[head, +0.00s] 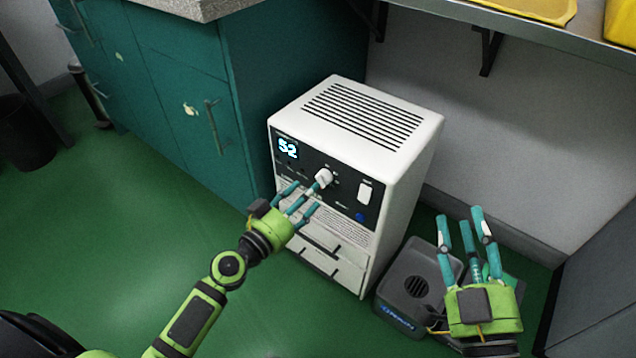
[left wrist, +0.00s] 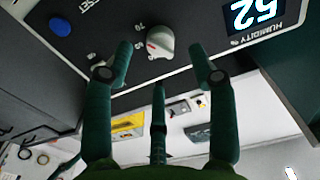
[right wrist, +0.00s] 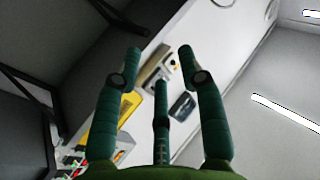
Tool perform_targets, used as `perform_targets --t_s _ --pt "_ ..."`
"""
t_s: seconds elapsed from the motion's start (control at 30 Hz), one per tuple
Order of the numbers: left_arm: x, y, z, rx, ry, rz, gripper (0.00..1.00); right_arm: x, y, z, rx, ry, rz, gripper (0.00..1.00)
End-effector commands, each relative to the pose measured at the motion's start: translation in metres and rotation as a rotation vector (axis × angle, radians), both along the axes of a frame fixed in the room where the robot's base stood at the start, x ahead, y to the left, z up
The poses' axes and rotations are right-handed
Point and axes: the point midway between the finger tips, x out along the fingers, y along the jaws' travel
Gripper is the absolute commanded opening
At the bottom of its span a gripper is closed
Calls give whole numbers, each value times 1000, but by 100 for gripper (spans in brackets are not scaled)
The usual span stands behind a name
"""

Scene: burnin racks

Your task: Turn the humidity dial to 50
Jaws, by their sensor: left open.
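The white dehumidifier box (head: 402,150) stands on the green floor against the cabinet. Its dark front panel has a lit display (head: 288,148) reading 52. The white humidity dial (head: 323,178) sits right of the display; it also shows in the left wrist view (left wrist: 160,42), upside down, with a red mark on it. My left gripper (head: 303,194) is open just in front of the dial. In the left wrist view its fingers (left wrist: 165,62) stand on either side of the dial, apart from it. My right gripper (head: 468,226) is open and empty, in front of the wall at right.
A white switch (head: 364,192) and a blue button (head: 360,217) are right of the dial. A dark device (head: 412,283) lies on the floor right of the box. Teal cabinets (head: 170,90) stand at left, and a shelf (head: 520,32) overhangs at upper right.

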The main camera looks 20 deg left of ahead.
Motion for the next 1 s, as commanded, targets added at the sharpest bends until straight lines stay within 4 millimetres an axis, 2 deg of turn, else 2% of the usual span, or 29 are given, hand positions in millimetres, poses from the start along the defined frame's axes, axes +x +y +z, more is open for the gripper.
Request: perform_targets --t_s 0.2,0.3,0.67,0.7,0.83,1.0 --pt "28 -10 1 0 0 0 58 7 -10 -34 -47 177 -32 40" --pt "38 -14 0 -2 1 0 58 7 -12 -44 -59 224 -39 40" --pt "45 -17 -1 1 2 -1 58 7 -14 -52 -67 260 -44 40" --pt "45 -17 -1 1 2 -1 54 7 -14 -52 -67 260 -44 40" --pt "45 -17 -1 1 2 0 2 7 -14 -52 -67 260 -44 40" --pt "44 -16 -2 1 3 0 1 7 -14 -52 -67 259 -44 40"
